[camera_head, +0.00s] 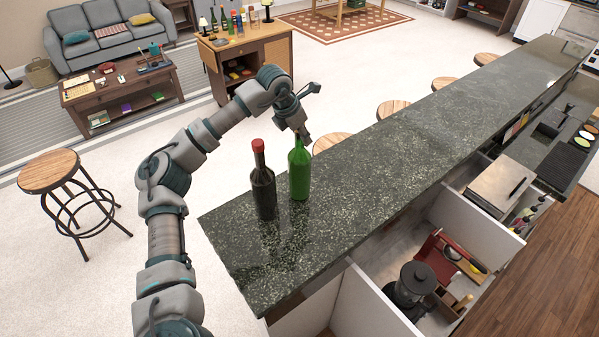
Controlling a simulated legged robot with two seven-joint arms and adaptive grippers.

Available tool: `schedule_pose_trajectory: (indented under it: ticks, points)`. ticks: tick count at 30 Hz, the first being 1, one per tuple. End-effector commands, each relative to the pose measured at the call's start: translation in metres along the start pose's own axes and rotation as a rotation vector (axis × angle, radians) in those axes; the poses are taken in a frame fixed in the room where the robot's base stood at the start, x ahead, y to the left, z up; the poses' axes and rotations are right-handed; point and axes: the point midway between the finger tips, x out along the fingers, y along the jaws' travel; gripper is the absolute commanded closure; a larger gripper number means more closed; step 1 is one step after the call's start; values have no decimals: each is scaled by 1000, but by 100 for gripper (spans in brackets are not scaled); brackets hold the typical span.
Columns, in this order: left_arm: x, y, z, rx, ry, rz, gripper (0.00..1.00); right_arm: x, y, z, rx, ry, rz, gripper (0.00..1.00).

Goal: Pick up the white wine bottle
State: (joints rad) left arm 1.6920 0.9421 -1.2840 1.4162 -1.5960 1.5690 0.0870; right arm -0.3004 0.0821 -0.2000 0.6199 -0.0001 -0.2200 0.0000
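A green glass bottle (299,176), which looks like the white wine bottle, stands upright on the dark stone bar counter (375,165). A dark bottle with a red cap (263,185) stands upright just left of it. My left arm reaches in from the lower left and arches over. My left gripper (302,130) points down at the top of the green bottle and overlaps its neck in the picture. I cannot tell whether its fingers touch the neck or how far apart they are.
The counter to the right of the bottles is clear. Several round wooden stools (393,108) stand along its far side. A blender (411,287) and a red item sit in the compartments below. Another stool (50,172) stands at left.

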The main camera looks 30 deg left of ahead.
Motion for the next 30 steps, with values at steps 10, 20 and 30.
schedule_pose_trajectory:
  ticks: [10, 20, 30]
  points:
    - [-2, 1, 1, -1, -6, -1, 100, 0, 1, 0, 0, 0, 1, 6]
    - [-15, 0, 7, 0, -8, 0, 100, 5, -1, 0, 1, 0, -1, 6]
    - [-36, -6, 11, 3, -6, -1, 100, 13, -5, 0, 3, 1, -6, 6]
